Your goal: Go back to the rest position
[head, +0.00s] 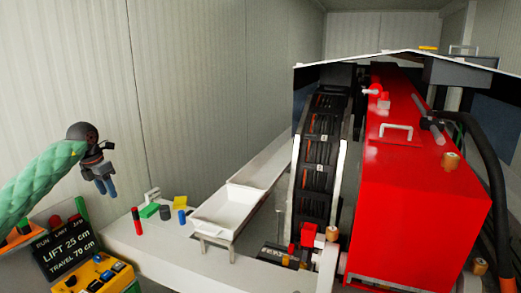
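My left gripper (106,187) hangs at the left of the head view, at the end of my green-sleeved arm. Its dark wrist is bent and its blue-grey fingertips point down. The fingertips look close together, but they are too small to tell whether there is a gap. I see no object held between them. The gripper is in front of the pale wall, up and to the left of the bench with the small parts. My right gripper is not in view.
A white bench (150,255) carries a white tray (225,212) and several small coloured parts, among them a green block (149,211) and a blue cylinder (182,217). A large red pump housing (415,190) fills the right. A black cable chain (318,155) stands beside it.

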